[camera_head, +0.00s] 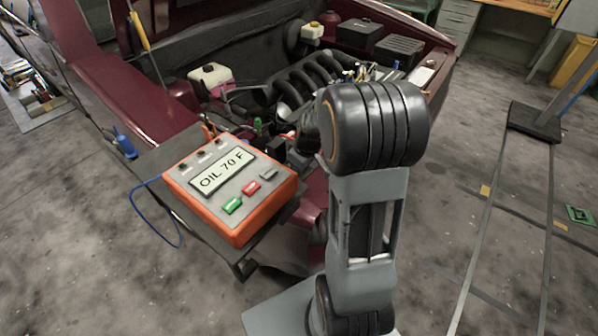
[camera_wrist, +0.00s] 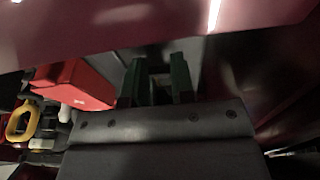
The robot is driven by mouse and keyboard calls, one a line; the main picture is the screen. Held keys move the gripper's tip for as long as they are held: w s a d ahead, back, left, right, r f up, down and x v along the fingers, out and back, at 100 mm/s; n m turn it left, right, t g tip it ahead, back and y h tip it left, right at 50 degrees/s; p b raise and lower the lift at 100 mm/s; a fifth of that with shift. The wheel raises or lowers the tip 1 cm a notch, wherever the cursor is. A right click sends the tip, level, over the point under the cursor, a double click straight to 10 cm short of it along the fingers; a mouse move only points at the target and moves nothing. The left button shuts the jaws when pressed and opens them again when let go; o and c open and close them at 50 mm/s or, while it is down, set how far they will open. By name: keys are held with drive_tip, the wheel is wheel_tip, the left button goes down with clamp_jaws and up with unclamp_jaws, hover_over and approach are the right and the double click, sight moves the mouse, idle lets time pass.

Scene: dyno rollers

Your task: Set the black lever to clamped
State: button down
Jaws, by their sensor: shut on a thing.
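In the wrist view my gripper (camera_wrist: 156,75) shows as two dark green fingers, standing apart with a narrow dark piece between them. The gripper is shut on this piece, which I take to be the black lever (camera_wrist: 158,92). Most of the lever is hidden by the fingers and the shadow, so its setting cannot be told. In the head view my arm's thick black joint and grey link cover the gripper and the lever, in front of the car's engine bay (camera_head: 290,85).
An orange box (camera_head: 225,215) with the display "OIL 70 F" and green and red buttons sits on a dark shelf at the car's front. A blue cable hangs beside it. A dark red panel (camera_wrist: 120,30) is close above the fingers. Floor at right is mostly open.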

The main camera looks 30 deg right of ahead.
idle(0.4)
drive_tip(key=c, duration=1)
unclamp_jaws()
drive_tip(key=shift+o, duration=0.2)
drive_tip(key=p+v, duration=0.2)
drive_tip(key=v, duration=1.1)
drive_tip(key=shift+s+d+r, duration=0.2)
drive_tip(key=shift+s+r, duration=0.05)
drive_tip(key=shift+s, duration=0.1)
